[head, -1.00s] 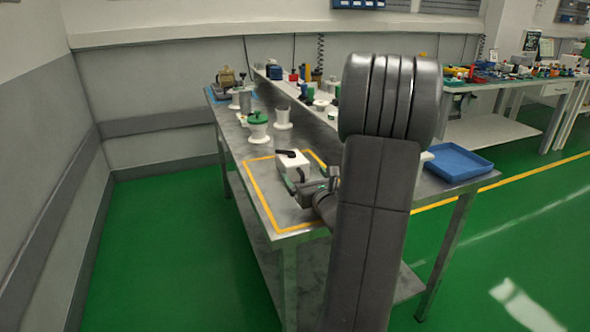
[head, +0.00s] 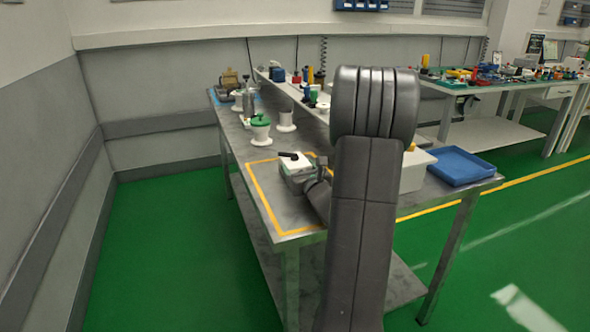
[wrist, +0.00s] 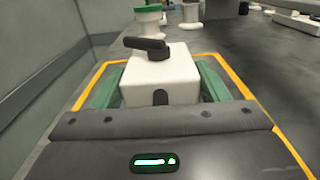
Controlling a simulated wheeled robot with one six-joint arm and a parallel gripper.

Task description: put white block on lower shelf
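The white block (head: 293,162), with a black handle on top, stands upright inside a yellow outline on the metal table. It also shows in the wrist view (wrist: 160,78), with a dark notch in its near face. My gripper (wrist: 160,92) has its green fingers on the left and right sides of the block. I cannot tell whether they touch it. In the head view my arm hides part of the gripper. Beneath the tabletop is a grey lower shelf (head: 405,285), partly hidden by my arm and the table.
A green-topped white spool (head: 260,128) and another white spool (head: 286,120) stand behind the block. A raised shelf (head: 290,88) with small items runs along the back. A white container (head: 415,170) and a blue tray (head: 460,166) are at right. Green floor is clear at left.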

